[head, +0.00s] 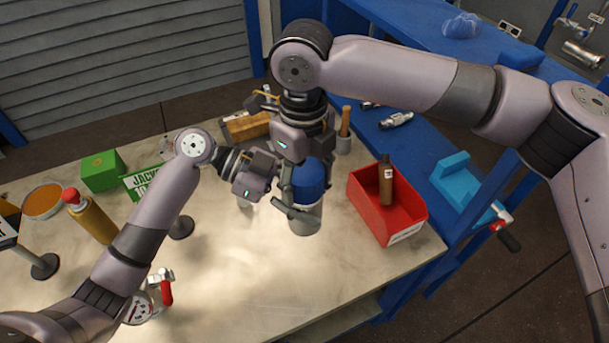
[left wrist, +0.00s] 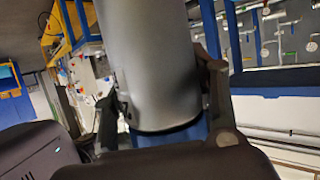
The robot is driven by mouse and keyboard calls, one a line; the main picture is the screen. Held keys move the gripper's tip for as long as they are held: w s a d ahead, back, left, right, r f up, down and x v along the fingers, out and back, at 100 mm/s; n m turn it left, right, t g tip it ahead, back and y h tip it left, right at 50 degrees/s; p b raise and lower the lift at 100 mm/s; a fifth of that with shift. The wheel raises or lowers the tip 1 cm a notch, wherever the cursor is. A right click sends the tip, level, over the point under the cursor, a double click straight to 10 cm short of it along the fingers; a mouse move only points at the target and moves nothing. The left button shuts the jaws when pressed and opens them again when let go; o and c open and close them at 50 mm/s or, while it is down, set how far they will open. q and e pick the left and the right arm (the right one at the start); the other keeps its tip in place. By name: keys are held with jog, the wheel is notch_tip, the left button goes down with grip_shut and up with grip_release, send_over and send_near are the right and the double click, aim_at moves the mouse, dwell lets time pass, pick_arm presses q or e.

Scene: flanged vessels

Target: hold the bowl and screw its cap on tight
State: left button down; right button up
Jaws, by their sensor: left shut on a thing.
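The bowl is a grey cylindrical vessel (head: 306,218), upright above or on the bench. Its blue cap (head: 309,178) is at its top, in line with it; whether it is fully seated cannot be told. My left gripper (head: 291,208) is shut on the bowl from the left. In the left wrist view the grey body (left wrist: 155,65) lies between my left fingers (left wrist: 160,105), with a dark rim and some blue beyond. My right gripper (head: 305,160) points down over the cap, its fingers beside it. The arm hides much of its grip, so whether it is closed is unclear.
A red bin (head: 365,205) holding a brown bottle (head: 386,183) stands close on the right. The front middle of the bench (head: 270,285) is clear.

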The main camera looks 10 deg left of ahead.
jog(key=c, duration=0.7)
jog(key=m, duration=0.6)
jog(key=shift+w+d+m, duration=0.1)
jog(key=shift+m, duration=0.2)
jog(key=o, duration=1.2)
jog(key=shift+o, duration=0.2)
jog(key=shift+a+r, duration=0.2)
jog(key=shift+r, duration=2.05)
